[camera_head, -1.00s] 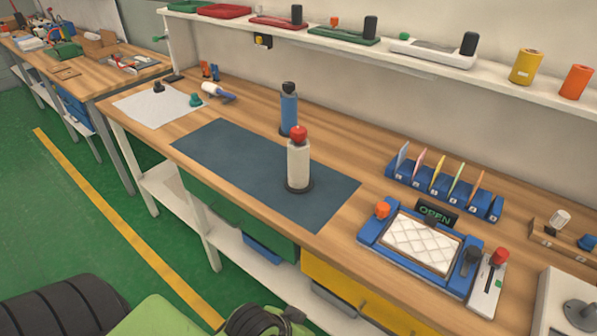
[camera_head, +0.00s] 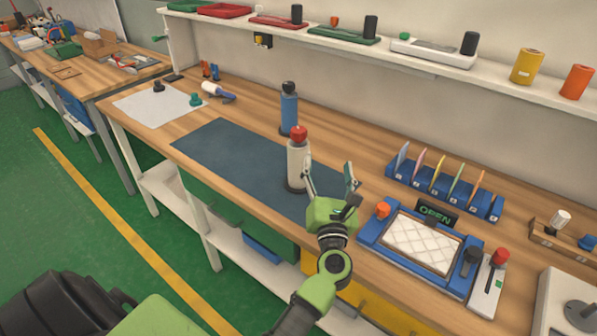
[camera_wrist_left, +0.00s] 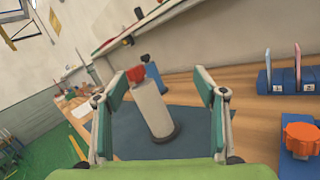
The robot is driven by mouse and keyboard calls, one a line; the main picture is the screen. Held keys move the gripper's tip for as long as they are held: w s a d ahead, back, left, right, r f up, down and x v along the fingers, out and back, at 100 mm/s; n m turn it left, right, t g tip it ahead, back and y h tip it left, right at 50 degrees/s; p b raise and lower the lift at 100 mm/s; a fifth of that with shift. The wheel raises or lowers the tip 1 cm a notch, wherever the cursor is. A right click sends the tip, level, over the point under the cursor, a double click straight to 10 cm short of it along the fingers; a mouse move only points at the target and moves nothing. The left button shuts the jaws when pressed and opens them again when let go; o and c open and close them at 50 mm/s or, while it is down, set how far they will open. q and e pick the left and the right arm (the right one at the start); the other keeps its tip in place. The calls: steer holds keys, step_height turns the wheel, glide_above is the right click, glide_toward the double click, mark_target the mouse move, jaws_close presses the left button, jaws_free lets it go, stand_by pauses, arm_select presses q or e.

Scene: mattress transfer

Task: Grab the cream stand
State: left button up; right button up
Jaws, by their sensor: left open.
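The cream stand (camera_head: 298,164) is an upright cream cylinder with a red knob on top and a dark round base. It stands on the dark blue mat (camera_head: 225,155) on the workbench. My left gripper (camera_head: 330,172) is open and empty, just right of the stand in the head view, its fingers pointing up and away. In the left wrist view, the cream stand (camera_wrist_left: 153,108) shows between the two spread fingers of the gripper (camera_wrist_left: 160,95), beyond them and apart. My right gripper is not in view.
A blue stand (camera_head: 288,110) with a black knob stands behind the cream one. To the right are a blue fixture (camera_head: 374,233) with a white quilted pad and a blue rack (camera_head: 445,188) of coloured cards. A shelf (camera_head: 400,58) runs along the wall.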

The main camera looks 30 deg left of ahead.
mark_target(299, 146)
arm_select(q)
steer(key=w+a+f+n+g, duration=0.1)
steer(key=a+n, duration=0.1)
steer(key=a, duration=0.1)
steer(key=w+a+f+n+g+y, duration=0.1)
steer(key=w+a+f+n+g, duration=0.1)
steer(key=a, duration=0.1)
steer(key=w+a+f+n+g+y, duration=0.1)
steer(key=a+f+n+g, duration=0.1)
steer(key=a, duration=0.2)
steer(key=shift+w+n, duration=0.2)
steer(key=shift+n, duration=0.2)
steer(key=x, duration=0.5)
steer(key=shift+w+a+r+b, duration=0.25)
steer(key=shift+r+b, duration=0.05)
steer(key=shift+b, duration=0.05)
steer(key=shift+d, duration=0.1)
steer(key=shift+c, duration=1.4)
jaws_close()
steer(key=shift+r, duration=0.2)
